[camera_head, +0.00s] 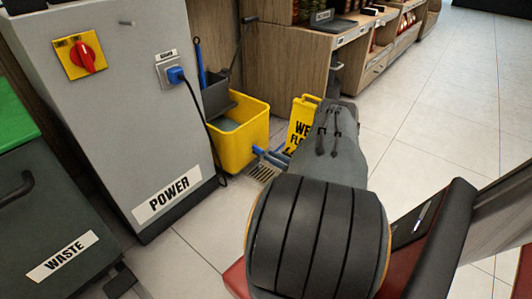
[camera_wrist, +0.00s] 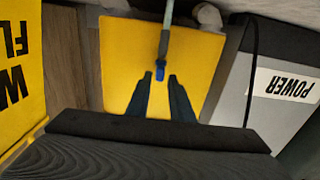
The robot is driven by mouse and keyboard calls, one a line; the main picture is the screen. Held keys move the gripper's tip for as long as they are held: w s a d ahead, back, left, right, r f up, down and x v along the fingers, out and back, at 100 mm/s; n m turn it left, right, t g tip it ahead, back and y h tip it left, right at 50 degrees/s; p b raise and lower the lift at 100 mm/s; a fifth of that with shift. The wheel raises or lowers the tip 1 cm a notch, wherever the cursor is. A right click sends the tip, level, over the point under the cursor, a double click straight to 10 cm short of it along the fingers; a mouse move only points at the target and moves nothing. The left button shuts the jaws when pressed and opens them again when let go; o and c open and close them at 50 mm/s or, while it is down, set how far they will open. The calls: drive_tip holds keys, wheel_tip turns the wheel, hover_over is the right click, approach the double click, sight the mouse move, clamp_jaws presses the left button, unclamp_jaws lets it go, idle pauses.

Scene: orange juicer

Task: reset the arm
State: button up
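My gripper (camera_head: 267,154) shows in the head view at the far end of my arm, in front of the yellow mop bucket and left of the wet-floor sign. In the wrist view my gripper (camera_wrist: 158,84) has its two dark blue fingers apart, with nothing seen held between them. The yellow bucket (camera_head: 241,138) fills the middle of the wrist view (camera_wrist: 122,62) behind the fingers. A thin grey rod with a blue end (camera_wrist: 160,70) shows just beyond the fingertips; I cannot tell its distance.
A grey power cabinet (camera_head: 120,90) with a red switch (camera_head: 87,57) and blue plug (camera_head: 176,75) stands left. A waste bin (camera_head: 60,220) is at lower left. The yellow wet-floor sign (camera_head: 301,122) stands beside my arm. Open tiled floor (camera_head: 440,130) lies right.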

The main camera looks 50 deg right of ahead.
drive_tip(key=shift+s+d, duration=0.1)
drive_tip(key=shift+s, duration=1)
